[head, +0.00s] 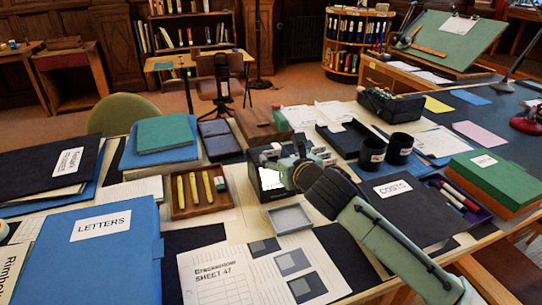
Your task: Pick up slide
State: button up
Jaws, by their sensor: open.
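My gripper (291,162), at the end of my pale green arm, is open over the middle of the table, at a black box (281,190). Its fingers cover part of the box's top. A bright white square (270,179) shows on or against the box's front; I cannot tell whether it is a slide or a label. No other thing can be made out clearly as a slide. A small shallow grey tray (290,218) lies just in front of the box and looks empty. Whether anything is between the fingers is too small to tell.
A wooden tray (198,207) with yellow markers is left of the box. Two black cups (400,148) and a black "COSTS" folder (408,208) are to the right. A blue "LETTERS" folder (102,250) and a printed sheet (225,280) lie in front. The table is crowded.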

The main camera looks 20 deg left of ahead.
aim_at(274, 152)
jog(key=p+x, duration=0.2)
jog(key=x, duration=0.3)
jog(key=shift+s+a+f, duration=0.1)
jog(key=shift+s+f, duration=0.05)
jog(key=shift+w+a+f, duration=0.2)
jog(key=shift+w+f, duration=0.05)
jog(key=shift+w, duration=0.15)
jog(key=shift+c, duration=0.5)
jog(key=c, duration=0.8)
jog(key=shift+r, duration=0.1)
notch_tip(274, 152, up, 18)
jog(key=b, duration=0.2)
